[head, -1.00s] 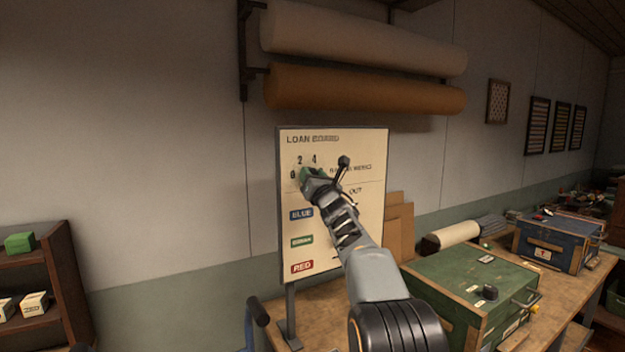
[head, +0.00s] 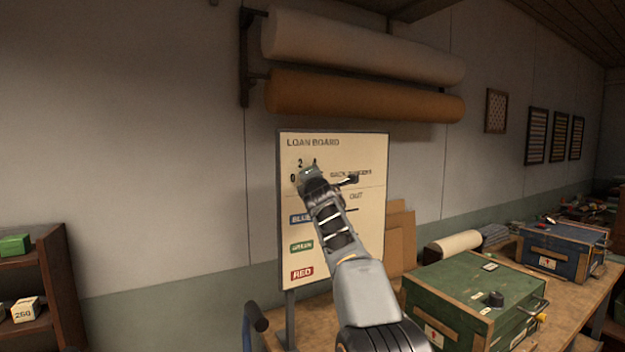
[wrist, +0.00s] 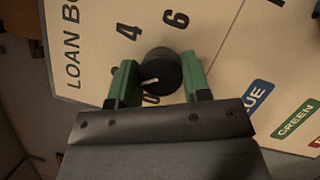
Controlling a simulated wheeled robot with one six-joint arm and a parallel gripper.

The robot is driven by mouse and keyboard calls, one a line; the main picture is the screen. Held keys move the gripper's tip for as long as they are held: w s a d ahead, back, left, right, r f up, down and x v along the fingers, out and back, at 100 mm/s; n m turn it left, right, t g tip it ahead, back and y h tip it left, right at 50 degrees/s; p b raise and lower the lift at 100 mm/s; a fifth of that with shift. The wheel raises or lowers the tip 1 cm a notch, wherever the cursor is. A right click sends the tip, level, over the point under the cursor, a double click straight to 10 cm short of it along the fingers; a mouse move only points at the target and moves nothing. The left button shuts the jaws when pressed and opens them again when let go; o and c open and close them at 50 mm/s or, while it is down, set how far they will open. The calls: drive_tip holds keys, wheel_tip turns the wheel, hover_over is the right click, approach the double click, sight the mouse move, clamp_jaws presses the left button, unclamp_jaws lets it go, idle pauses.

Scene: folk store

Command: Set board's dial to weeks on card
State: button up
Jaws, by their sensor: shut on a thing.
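The loan board (head: 350,230) stands upright on a post, and its dial row reads "BACK IN WEEKS". My gripper (head: 308,172) is at the dial and hides it in the head view. In the wrist view the dial (wrist: 162,68) is a round black knob, and my gripper's green fingers (wrist: 160,82) are shut on its two sides. A white pointer mark on the knob points left and slightly down, toward the left finger. The 4 and 6 show clearly, and the 0 shows partly between the fingers. I cannot make out a card with a number of weeks.
BLUE, GREEN and RED labels (head: 301,273) run down the board's left side. A green case (head: 465,290) and a blue case (head: 560,250) stand on the bench at right. Paper rolls (head: 365,95) hang above the board. A shelf (head: 40,285) is at far left.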

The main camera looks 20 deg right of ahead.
drive_tip(key=m+g+y+p, duration=0.2)
drive_tip(key=m+p, duration=0.2)
drive_tip(key=m, duration=0.2)
drive_tip(key=m+g+y+p, duration=0.2)
drive_tip(key=m+y+p, duration=0.1)
drive_tip(key=m+p, duration=0.2)
drive_tip(key=m+g+y+p, duration=0.2)
drive_tip(key=m+p, duration=0.2)
drive_tip(key=m, duration=0.4)
drive_tip(key=shift+d+m, duration=0.1)
drive_tip(key=shift+m, duration=0.2)
drive_tip(key=shift+y, duration=0.3)
idle(0.6)
drive_tip(key=o, duration=0.9)
drive_tip(key=shift+r, duration=0.1)
